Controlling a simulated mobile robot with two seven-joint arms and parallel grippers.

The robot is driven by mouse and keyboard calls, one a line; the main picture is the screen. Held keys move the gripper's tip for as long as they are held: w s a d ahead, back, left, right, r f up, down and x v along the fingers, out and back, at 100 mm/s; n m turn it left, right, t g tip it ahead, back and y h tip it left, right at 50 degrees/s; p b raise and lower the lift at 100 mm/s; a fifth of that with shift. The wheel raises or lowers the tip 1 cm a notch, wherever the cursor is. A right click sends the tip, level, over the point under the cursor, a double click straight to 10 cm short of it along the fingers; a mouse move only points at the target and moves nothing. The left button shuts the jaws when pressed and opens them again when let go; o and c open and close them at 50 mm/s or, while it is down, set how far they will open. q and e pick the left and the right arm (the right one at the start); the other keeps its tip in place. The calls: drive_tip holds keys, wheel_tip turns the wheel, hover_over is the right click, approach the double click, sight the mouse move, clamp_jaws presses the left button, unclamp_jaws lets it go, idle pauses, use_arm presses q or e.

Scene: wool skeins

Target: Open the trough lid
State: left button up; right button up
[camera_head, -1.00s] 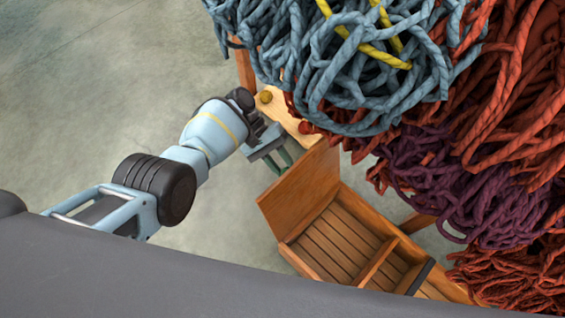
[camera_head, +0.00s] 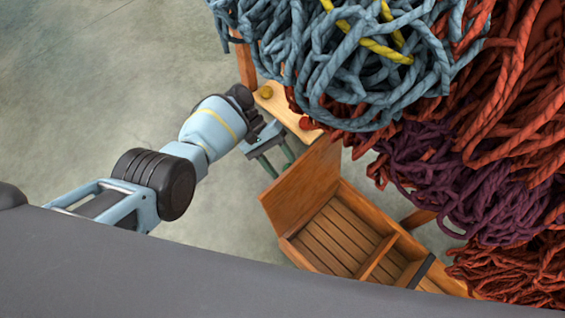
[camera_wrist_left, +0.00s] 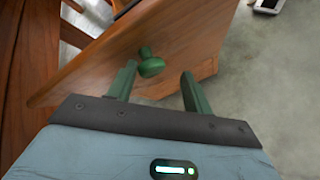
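The wooden trough (camera_head: 381,262) stands at the lower middle of the head view. Its lid (camera_head: 302,190) is swung up and stands tilted at the trough's left side, leaving the slatted inside (camera_head: 335,238) uncovered. In the left wrist view the lid (camera_wrist_left: 100,72) fills the middle, with a green round knob (camera_wrist_left: 151,67) on its face. My left gripper (camera_head: 277,160) is open beside the lid's outer face. In the wrist view its green fingers (camera_wrist_left: 160,82) are spread, with the knob between and just beyond them, not gripped. My right gripper is not in view.
Blue-grey wool skeins (camera_head: 350,70) hang close above the gripper, with purple (camera_head: 470,190) and rust-red wool (camera_head: 520,100) to the right. A pale wooden board (camera_head: 280,112) with a yellow and a red knob lies just behind the gripper. Bare floor (camera_head: 110,90) is at left.

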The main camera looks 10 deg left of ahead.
use_arm(q)
drive_tip(key=v, duration=0.7)
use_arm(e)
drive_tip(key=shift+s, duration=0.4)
use_arm(q)
drive_tip(key=shift+a+r, duration=0.1)
drive_tip(key=shift+r, duration=0.05)
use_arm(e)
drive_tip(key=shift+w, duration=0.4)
